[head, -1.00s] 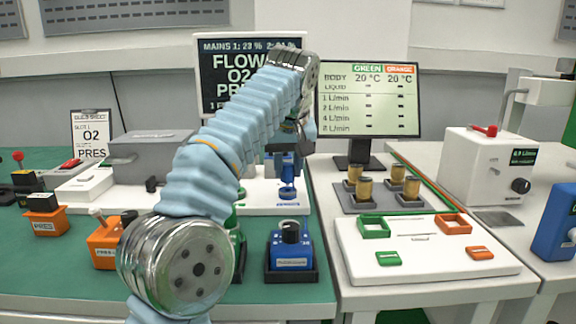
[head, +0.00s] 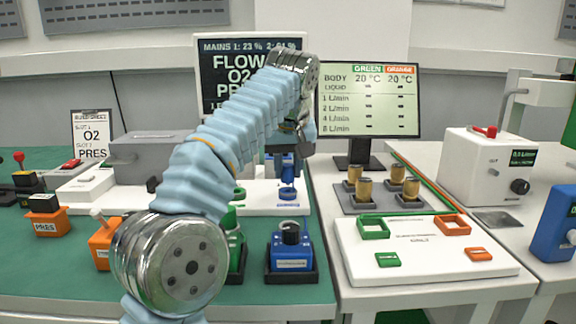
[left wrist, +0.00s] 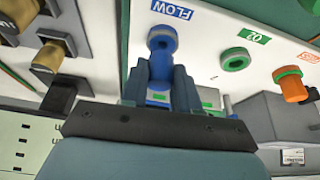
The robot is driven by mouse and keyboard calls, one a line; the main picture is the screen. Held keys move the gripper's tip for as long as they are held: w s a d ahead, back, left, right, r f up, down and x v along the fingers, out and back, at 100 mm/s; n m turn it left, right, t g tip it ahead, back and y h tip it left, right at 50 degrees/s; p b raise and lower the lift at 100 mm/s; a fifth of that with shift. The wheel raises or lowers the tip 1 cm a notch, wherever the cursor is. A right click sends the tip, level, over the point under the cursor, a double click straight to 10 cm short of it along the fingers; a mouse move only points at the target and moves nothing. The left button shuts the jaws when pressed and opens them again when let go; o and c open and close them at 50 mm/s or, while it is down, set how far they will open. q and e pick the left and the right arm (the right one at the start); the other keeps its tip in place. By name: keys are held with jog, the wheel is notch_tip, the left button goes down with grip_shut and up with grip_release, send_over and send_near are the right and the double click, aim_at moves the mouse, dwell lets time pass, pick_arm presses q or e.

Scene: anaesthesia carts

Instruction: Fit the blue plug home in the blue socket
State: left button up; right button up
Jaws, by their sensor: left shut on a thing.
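The blue plug (head: 288,172) is upright in my left gripper (head: 287,156), which is shut on it. The blue socket (head: 288,195) is a ring on the white panel (head: 262,193), just below the plug in the head view. The left wrist view shows the blue socket (left wrist: 162,39) beside the FLOW label, straight beyond the left fingers (left wrist: 160,80). The plug's lower end looks close to the socket, but I cannot tell whether they touch. My right gripper is not in view.
A green socket (left wrist: 236,59) and an orange plug (left wrist: 292,86) sit along the same panel. Blue (head: 291,248) and green (head: 234,243) canisters stand in front of it. The monitor (head: 369,100) stands behind at right.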

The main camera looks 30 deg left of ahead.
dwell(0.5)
pick_arm(q)
jog(key=shift+f+b, duration=0.7)
jog(key=shift+f, duration=0.4)
jog(key=o, duration=1.1)
jog(key=shift+r, duration=0.15)
jog(key=p+v, duration=0.5)
jog(key=v, duration=0.8)
jog(key=shift+r+p, duration=0.25)
jog(key=shift+p, duration=0.15)
jog(key=shift+d, duration=0.1)
